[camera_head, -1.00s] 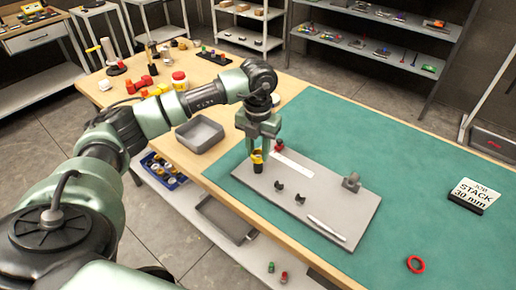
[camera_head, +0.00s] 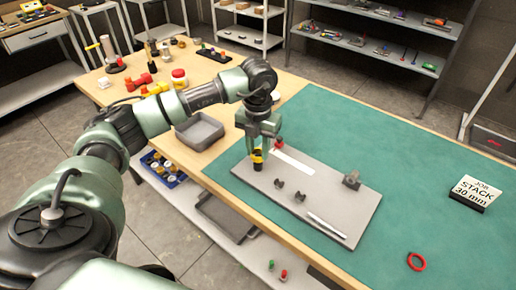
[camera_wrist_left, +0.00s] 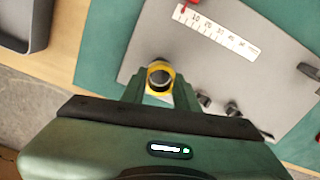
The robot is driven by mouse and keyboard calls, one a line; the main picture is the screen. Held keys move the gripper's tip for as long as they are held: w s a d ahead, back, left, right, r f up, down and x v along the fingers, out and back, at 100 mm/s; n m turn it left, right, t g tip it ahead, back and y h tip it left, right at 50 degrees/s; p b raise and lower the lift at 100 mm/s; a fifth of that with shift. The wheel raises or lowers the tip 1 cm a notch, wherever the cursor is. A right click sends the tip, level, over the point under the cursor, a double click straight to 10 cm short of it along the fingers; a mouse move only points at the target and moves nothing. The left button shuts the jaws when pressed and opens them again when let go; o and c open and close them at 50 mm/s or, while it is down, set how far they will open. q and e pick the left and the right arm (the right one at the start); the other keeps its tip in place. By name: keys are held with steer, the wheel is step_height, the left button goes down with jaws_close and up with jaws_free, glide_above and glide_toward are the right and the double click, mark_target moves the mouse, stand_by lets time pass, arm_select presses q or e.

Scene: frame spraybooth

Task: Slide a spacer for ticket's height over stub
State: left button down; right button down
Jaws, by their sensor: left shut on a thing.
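My left gripper (camera_head: 258,152) is shut on a yellow spacer (camera_wrist_left: 151,79) over the left end of the grey plate. A dark stub (camera_head: 258,166) shows below the yellow. In the left wrist view the spacer is a ring between the fingers, with the dark, grey-topped round stub in its opening. How far down the spacer sits on the stub is hard to tell. The ticket (camera_head: 475,193) reads "JOB STACK 30 mm" and stands at the right of the green mat. My right gripper is not in view.
The grey plate (camera_head: 325,205) carries a white scale strip (camera_head: 293,162), two small dark clips, a grey block (camera_head: 351,180) and a thin white rod (camera_head: 327,227). A red ring (camera_head: 416,262) lies on the mat. A grey tray (camera_head: 200,132) stands left. The mat's right side is mostly clear.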

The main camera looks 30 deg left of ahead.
arm_select(q)
steer(key=shift+f+b, duration=0.8)
steer(key=shift+f, duration=0.45)
steer(key=c, duration=1)
jaws_free()
steer(key=shift+r, duration=0.1)
step_height(320, 180, up, 8)
steer(key=shift+f+b, duration=0.2)
steer(key=shift+b, duration=0.5)
